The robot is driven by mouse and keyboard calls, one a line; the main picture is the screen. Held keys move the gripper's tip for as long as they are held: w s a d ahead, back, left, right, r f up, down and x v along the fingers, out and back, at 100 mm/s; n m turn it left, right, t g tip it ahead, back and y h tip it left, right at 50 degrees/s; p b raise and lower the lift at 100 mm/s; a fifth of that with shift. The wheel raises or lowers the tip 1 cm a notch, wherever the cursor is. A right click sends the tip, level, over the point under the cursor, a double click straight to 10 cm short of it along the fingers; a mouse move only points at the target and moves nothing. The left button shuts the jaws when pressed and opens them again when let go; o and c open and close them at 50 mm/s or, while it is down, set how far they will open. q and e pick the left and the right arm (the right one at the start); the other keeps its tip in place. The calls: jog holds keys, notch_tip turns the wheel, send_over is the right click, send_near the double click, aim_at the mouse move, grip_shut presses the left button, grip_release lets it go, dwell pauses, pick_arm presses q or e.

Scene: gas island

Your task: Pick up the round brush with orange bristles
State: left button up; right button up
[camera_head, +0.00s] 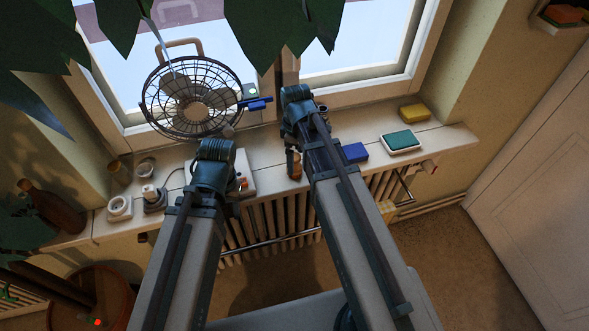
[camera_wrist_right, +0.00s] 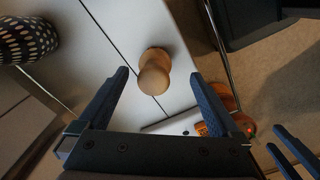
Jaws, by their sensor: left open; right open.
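A round wooden piece with a knob-like top (camera_wrist_right: 154,72), likely the brush, stands upright on the light sill in the right wrist view. It also shows as a small orange-brown shape (camera_head: 296,166) in the head view. Its bristles cannot be made out. My right gripper (camera_wrist_right: 159,74) is open, with one fingertip on either side of the knob in the picture and no visible contact. In the head view the right arm largely hides it. My left gripper (camera_wrist_right: 277,138) shows at the lower right of the right wrist view, open and apart from the brush.
A dotted dark cup (camera_wrist_right: 24,40) stands close by. Leaves hang above; a radiator (camera_head: 268,232) is below.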

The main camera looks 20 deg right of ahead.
aim_at(296, 165)
jog(key=shift+w+d+f+b, duration=0.1)
jog(key=shift+w+f+b, duration=0.1)
jog(key=shift+f+b, duration=1.15)
jog(key=shift+w+f+b, duration=0.2)
jog(key=shift+f+b, duration=1.1)
jog(key=shift+r, duration=0.1)
jog(key=c, duration=1.5)
